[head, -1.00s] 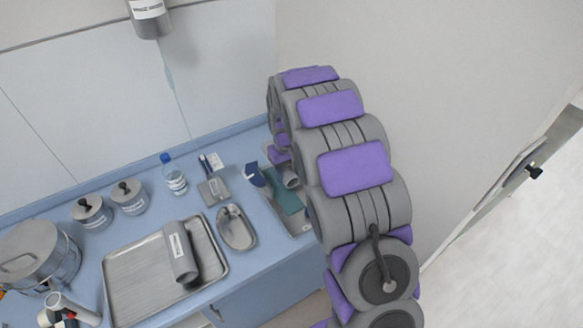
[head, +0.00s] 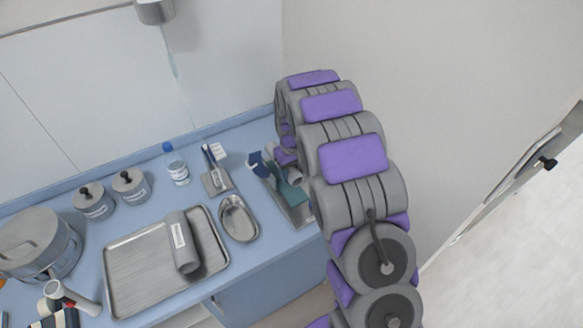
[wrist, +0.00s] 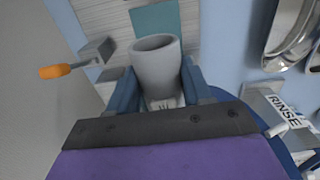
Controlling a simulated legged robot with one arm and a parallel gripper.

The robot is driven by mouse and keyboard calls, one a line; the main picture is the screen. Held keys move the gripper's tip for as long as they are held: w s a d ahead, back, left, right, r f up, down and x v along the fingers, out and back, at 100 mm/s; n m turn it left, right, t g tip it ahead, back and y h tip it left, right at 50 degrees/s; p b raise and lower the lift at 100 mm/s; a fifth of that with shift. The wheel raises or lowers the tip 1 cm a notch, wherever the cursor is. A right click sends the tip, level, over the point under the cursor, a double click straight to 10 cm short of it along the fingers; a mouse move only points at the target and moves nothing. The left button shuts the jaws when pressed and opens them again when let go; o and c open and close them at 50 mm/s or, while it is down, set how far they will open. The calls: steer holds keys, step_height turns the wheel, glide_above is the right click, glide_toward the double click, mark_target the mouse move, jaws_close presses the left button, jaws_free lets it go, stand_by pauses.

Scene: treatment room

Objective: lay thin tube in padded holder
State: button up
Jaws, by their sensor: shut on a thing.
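My gripper (wrist: 165,85) has blue fingers on both sides of a grey hollow tube (wrist: 156,68) and is shut on it. In the wrist view the tube's open end faces the camera. The tube also shows in the head view (head: 296,178), beside my arm and partly hidden by it. Behind the tube is a teal pad (wrist: 155,20) on a light grey ribbed surface. The pad shows in the head view (head: 293,193) in a metal tray (head: 303,216) at the counter's right end. I cannot tell whether tube and pad touch.
An orange-handled tool (wrist: 60,71) lies left of the tube. A kidney dish (head: 238,220), a holder marked RINSE (wrist: 285,112) and a bottle (head: 178,172) stand nearby. A larger tray (head: 125,290) carries a labelled grey cylinder (head: 181,245). Jars and a pot stand left.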

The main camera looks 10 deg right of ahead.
steer(key=shift+f, duration=3)
steer(key=o, duration=1.3)
steer(key=shift+r, duration=0.1)
step_height(320, 180, up, 17)
steer(key=shift+w+f+p, duration=0.1)
steer(key=shift+f+p, duration=0.05)
steer(key=shift+p, duration=0.85)
steer(key=s+r+m+g, duration=0.1)
steer(key=s+r, duration=0.4)
steer(key=s, duration=0.6)
steer(key=s+r+m, duration=0.1)
steer(key=s+r, duration=0.3)
steer(key=s, duration=0.6)
steer(key=shift+m+g, duration=0.4)
steer(key=shift+m, duration=0.4)
steer(key=s, duration=1.4)
steer(key=s+f+b, duration=0.1)
steer(key=s, duration=0.6)
steer(key=shift+s, duration=0.2)
